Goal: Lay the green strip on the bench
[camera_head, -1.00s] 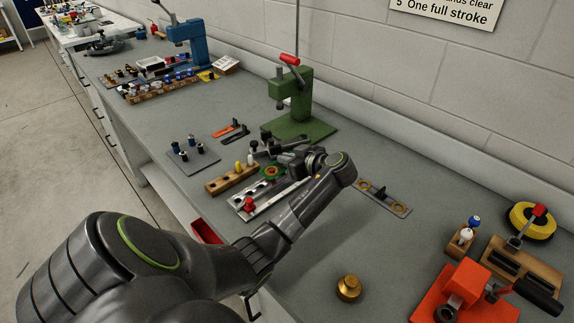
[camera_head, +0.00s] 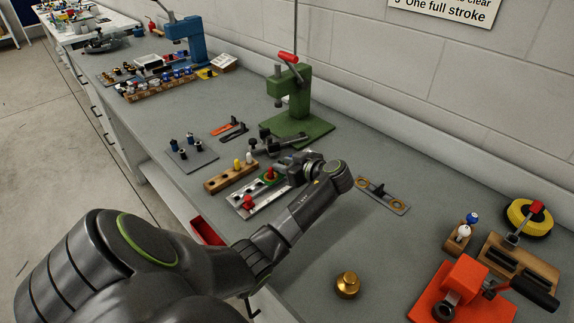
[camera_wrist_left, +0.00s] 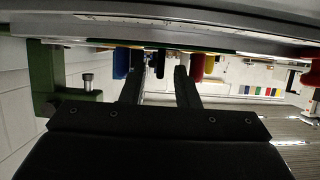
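A small green piece (camera_head: 271,182), which I take to be the green strip, shows at the far end of the silver plate (camera_head: 245,205) in the head view. A red part stands at it, and my gripper hides some of it. My left gripper (camera_head: 284,176) is right beside it, low over the plate. In the left wrist view the two dark fingers (camera_wrist_left: 158,85) stand apart, with no strip clearly held between them. A thin green edge (camera_wrist_left: 232,53) runs beyond the fingertips. Contact with the strip cannot be told. My right gripper is not in view.
A wooden block (camera_head: 230,178) with pegs stands left of the plate. A green press (camera_head: 296,105) and a dark clamp-like tool (camera_head: 278,140) are behind. A grey plate with rings (camera_head: 382,194) lies right. Bare bench (camera_head: 350,240) lies toward the front right.

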